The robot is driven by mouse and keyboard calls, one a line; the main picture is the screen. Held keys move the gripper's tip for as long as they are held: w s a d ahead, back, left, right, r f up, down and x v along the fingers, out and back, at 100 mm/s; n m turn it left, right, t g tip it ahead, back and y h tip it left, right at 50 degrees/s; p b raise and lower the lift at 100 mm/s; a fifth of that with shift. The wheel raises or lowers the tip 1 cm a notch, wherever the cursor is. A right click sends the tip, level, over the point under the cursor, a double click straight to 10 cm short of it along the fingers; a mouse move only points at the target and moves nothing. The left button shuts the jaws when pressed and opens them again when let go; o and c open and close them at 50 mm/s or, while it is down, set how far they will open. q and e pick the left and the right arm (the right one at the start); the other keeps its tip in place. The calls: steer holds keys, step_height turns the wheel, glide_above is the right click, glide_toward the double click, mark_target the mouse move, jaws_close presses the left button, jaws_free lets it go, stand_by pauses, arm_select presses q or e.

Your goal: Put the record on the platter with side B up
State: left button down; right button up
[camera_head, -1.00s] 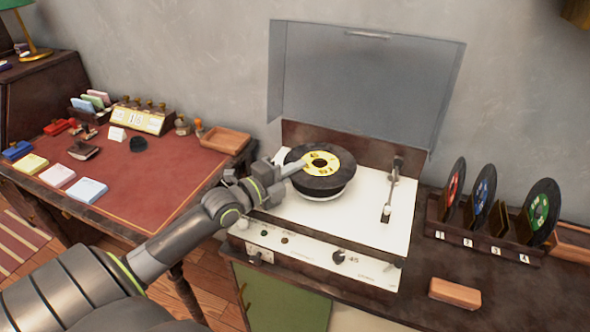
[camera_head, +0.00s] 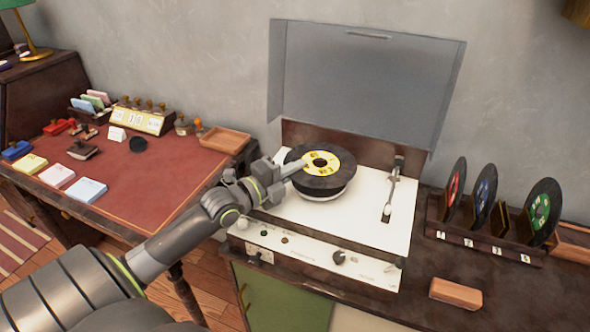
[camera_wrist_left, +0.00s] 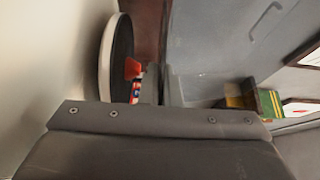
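A black record with a yellow label (camera_head: 342,161) lies level at the platter on the cream turntable (camera_head: 360,231). Dark marks show on the label, too small to read as a side letter. The platter (camera_head: 324,195) shows as a pale rim under the record; whether they touch is unclear. My left gripper (camera_head: 298,166) is at the record's left edge, a finger reaching over it toward the label. Its grip is hidden. In the left wrist view a black disc with a white rim (camera_wrist_left: 106,65) stands beside the gripper body. My right gripper is out of view.
The tonearm (camera_head: 390,194) is right of the platter, and the raised lid (camera_head: 365,85) stands behind. A rack (camera_head: 480,245) with several records is to the right, near a wooden block (camera_head: 455,293). A desk (camera_head: 135,190) with stamps and cards is left.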

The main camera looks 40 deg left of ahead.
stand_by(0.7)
arm_select(q)
steer(key=c, duration=1.6)
jaws_free()
steer(key=shift+o, duration=0.2)
